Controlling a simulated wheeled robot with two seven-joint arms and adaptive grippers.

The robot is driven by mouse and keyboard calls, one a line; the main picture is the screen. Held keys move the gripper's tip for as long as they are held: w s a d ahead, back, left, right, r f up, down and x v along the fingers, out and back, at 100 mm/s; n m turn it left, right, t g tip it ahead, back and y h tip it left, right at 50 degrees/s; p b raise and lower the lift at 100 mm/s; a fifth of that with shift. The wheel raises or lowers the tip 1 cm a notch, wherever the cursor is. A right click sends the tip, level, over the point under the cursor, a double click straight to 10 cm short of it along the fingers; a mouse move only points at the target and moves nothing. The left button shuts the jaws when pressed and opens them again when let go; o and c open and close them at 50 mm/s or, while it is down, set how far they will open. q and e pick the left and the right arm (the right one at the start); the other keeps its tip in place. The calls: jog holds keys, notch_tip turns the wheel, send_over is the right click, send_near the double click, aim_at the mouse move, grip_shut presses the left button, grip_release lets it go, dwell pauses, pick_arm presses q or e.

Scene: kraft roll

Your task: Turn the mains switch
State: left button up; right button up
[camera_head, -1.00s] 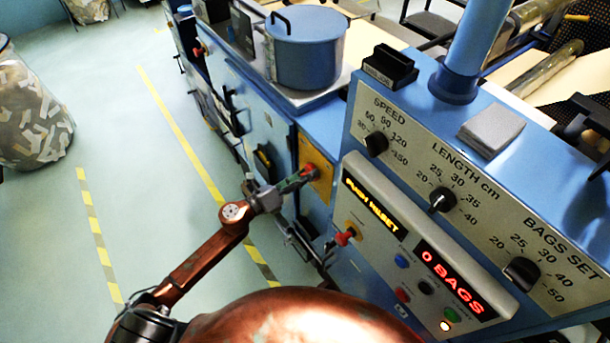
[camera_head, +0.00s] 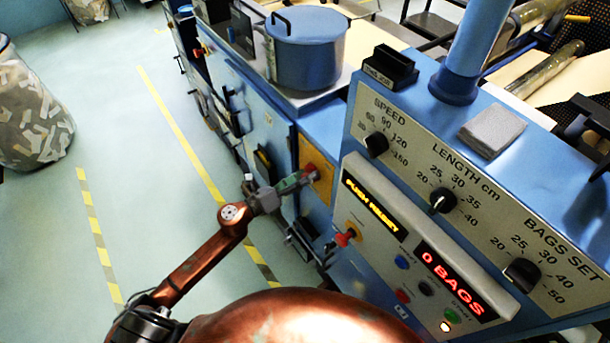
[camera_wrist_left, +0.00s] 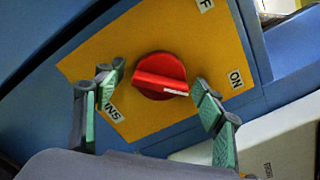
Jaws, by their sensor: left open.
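The mains switch is a red round knob (camera_wrist_left: 161,76) with a raised grip bar and a white mark, on a yellow plate (camera_wrist_left: 135,38) in the left wrist view. The white mark lies toward the ON label (camera_wrist_left: 236,79). In the head view the yellow plate (camera_head: 323,189) is on the blue machine's side, with the red knob (camera_head: 310,170) partly hidden by my gripper. My left gripper (camera_wrist_left: 156,92) is open, its green-padded fingers on either side of the knob, not closed on it. It also shows in the head view (camera_head: 298,179). My right gripper is not in view.
A grey control panel (camera_head: 440,170) with black dials stands to the right; its displays read "PUSH RESET" and "0 BAGS". A red knob (camera_head: 345,237) sits below the yellow plate. A blue pot (camera_head: 305,55) stands on top.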

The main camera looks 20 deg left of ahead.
pick_arm(q)
jog(key=v, duration=1.1)
jog(key=shift+s+a, duration=0.2)
jog(key=shift+s, duration=0.05)
